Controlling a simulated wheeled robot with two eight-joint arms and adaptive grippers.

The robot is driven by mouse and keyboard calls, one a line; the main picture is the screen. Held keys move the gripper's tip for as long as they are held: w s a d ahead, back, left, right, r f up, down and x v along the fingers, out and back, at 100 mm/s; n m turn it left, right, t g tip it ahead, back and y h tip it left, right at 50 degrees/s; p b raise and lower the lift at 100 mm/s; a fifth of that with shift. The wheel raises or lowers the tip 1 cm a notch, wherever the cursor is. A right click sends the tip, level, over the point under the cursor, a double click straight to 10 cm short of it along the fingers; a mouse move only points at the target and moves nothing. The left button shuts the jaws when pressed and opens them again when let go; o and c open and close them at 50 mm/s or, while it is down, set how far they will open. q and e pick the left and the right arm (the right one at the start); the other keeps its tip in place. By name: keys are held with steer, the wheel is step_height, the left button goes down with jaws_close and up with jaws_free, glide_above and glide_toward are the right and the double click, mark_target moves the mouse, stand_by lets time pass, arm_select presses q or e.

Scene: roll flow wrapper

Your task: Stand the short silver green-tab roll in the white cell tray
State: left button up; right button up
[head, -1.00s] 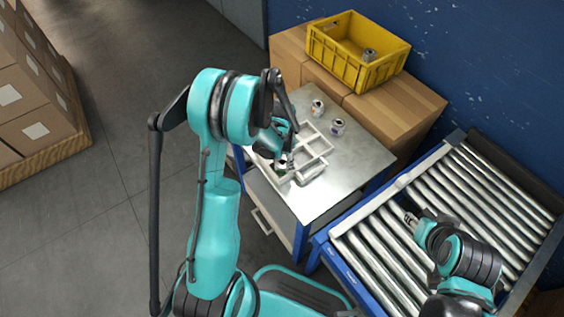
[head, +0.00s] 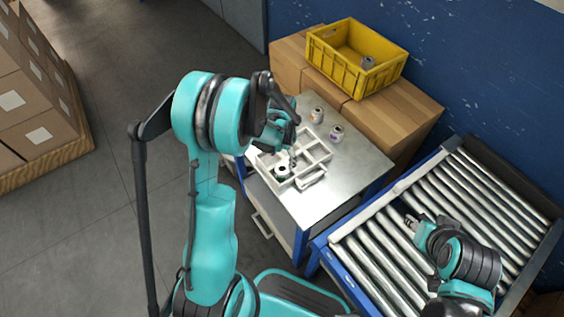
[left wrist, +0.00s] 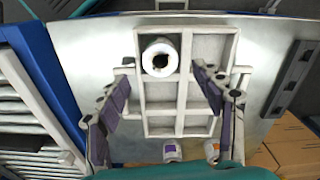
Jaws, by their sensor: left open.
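The white cell tray (head: 318,152) lies on the metal table, and its cells fill the middle of the left wrist view (left wrist: 183,92). A short pale roll (left wrist: 161,57) with a dark core stands upright in a corner cell; in the head view this roll (head: 282,173) is at the tray's near left corner. Its green tab cannot be made out. My left gripper (head: 290,150) is open above the tray, its fingers (left wrist: 164,72) spread apart on either side of the roll's line and clear of it. My right gripper (head: 410,220) is over the roller conveyor; its jaw state is unclear.
An orange-marked roll (head: 317,115) and a purple-marked roll (head: 337,132) stand on the table beyond the tray. A yellow crate (head: 330,62) holding a grey roll (head: 367,62) sits on cardboard boxes (head: 395,115) behind. The roller conveyor (head: 375,265) is at the right. The table's right part is clear.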

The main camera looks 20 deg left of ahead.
arm_select(q)
steer(key=s+d+r+n+t+p, duration=0.1)
steer(key=s+d+r, duration=0.15)
steer(key=r, duration=0.55)
steer(key=s+d+r+t+p, duration=0.1)
steer(key=s+r+t, duration=0.15)
steer(key=r, duration=0.55)
steer(key=s+d+r+n+t, duration=0.1)
steer(key=s+r+t, duration=0.1)
steer(key=s, duration=0.3)
steer(key=s+d+r+n+t, duration=0.1)
steer(key=s+d+r, duration=0.1)
steer(key=s, duration=0.4)
steer(key=shift+d+r+n+t, duration=0.25)
steer(key=shift+r+n+t, duration=0.15)
steer(key=shift+r, duration=0.2)
